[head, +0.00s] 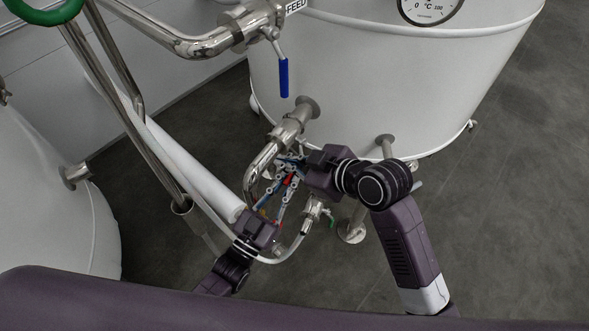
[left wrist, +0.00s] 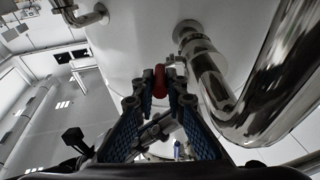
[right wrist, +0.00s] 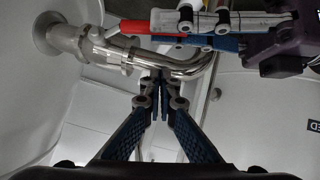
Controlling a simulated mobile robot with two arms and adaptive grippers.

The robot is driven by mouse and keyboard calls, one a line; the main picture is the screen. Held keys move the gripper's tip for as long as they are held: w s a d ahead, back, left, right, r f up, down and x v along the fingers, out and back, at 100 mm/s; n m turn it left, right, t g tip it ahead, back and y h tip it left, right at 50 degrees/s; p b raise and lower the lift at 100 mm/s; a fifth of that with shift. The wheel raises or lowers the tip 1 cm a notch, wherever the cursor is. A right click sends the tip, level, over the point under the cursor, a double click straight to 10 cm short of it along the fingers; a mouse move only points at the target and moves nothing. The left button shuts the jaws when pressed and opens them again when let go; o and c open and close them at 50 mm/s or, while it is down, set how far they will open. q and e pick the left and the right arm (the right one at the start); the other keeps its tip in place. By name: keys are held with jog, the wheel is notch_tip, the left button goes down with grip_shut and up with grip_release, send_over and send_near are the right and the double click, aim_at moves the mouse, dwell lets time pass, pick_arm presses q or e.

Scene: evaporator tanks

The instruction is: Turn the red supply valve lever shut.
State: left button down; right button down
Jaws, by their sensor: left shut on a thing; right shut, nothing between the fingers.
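The red supply valve lever (head: 288,181) shows as a small red piece by the steel pipe bend below the white tank. My left gripper (head: 285,190) reaches up from below and is shut on it. In the left wrist view the red lever (left wrist: 160,82) is between the two fingertips. The right wrist view shows the lever (right wrist: 138,27) running into the left fingers. My right gripper (head: 283,163) comes in from the right, close to the left fingers. Its tips (right wrist: 160,80) are together and empty, in front of the steel pipe. The fingers partly hide the lever and valve.
A blue-handled lever (head: 284,78) hangs from the upper pipe, near a FEED label. The large white tank (head: 360,80) stands behind. A smaller green-handled valve (head: 332,222) is just right of my left gripper. Steel pipes run at left. Grey floor (head: 510,200) is clear at right.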

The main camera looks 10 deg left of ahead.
aim_at(292, 175)
pick_arm(q)
jog(key=shift+f, duration=0.1)
pick_arm(e)
jog(key=d+f, duration=0.2)
jog(key=f, duration=0.1)
jog(key=shift+f, duration=0.2)
pick_arm(q)
jog(key=shift+s, duration=0.1)
pick_arm(e)
jog(key=shift+d+f, duration=0.3)
jog(key=shift+f, duration=0.65)
pick_arm(q)
jog(key=c, duration=2)
grip_release()
jog(key=shift+a, duration=0.1)
jog(key=shift+o, duration=0.2)
jog(key=shift+r, duration=0.25)
